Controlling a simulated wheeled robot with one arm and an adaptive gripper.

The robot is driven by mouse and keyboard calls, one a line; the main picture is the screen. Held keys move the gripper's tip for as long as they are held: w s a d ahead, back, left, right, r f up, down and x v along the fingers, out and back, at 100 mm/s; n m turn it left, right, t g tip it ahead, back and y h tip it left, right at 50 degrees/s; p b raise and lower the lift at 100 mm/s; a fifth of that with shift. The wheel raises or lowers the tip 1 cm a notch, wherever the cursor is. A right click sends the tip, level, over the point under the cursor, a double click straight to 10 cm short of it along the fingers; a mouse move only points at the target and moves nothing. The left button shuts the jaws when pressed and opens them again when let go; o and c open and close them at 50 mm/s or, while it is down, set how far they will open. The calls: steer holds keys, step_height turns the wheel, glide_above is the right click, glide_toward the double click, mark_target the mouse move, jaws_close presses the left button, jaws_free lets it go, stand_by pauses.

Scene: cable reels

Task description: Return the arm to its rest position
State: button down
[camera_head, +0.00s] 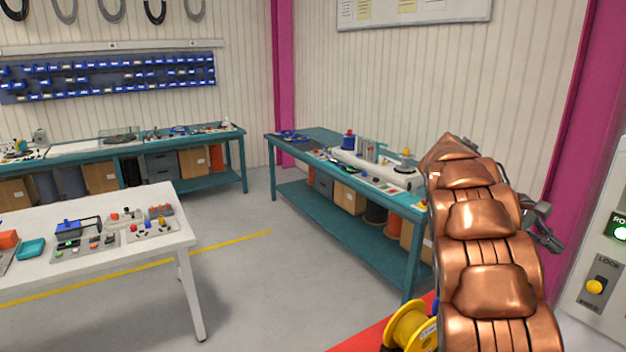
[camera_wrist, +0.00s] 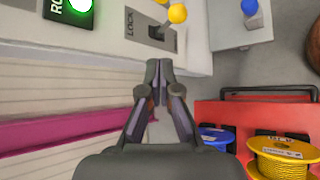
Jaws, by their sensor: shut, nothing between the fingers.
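My copper-coloured arm (camera_head: 490,260) rises on the right side of the head view, bent at the top. My gripper (camera_wrist: 157,68) is shut and empty in the wrist view, its fingertips together in front of a pale panel (camera_wrist: 120,48). In the head view, a dark part of the gripper (camera_head: 545,228) shows to the right of the arm; the rest is hidden behind it.
The panel has a green light (camera_wrist: 80,5) and a LOCK switch (camera_wrist: 155,32). A yellow reel (camera_wrist: 283,155) and a blue reel (camera_wrist: 215,136) are by a red surface (camera_wrist: 235,112). A teal bench (camera_head: 300,200) and a white table (camera_head: 185,235) stand beyond, with open floor between.

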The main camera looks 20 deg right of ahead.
steer(key=s+a+f+t+y, duration=0.1)
steer(key=s+a+f+y, duration=0.2)
steer(key=a, duration=1.2)
steer(key=s+a+f+t+y+b, duration=0.1)
steer(key=s+a+f, duration=0.6)
steer(key=a, duration=0.9)
steer(key=s+a+f+t+y, duration=0.3)
steer(key=s+a, duration=0.7)
steer(key=a, duration=0.5)
step_height(320, 180, down, 2)
steer(key=shift+s+a+f+y, duration=0.15)
steer(key=shift+a+f+y, duration=0.2)
steer(key=shift+y, duration=0.55)
steer(key=shift+r, duration=0.1)
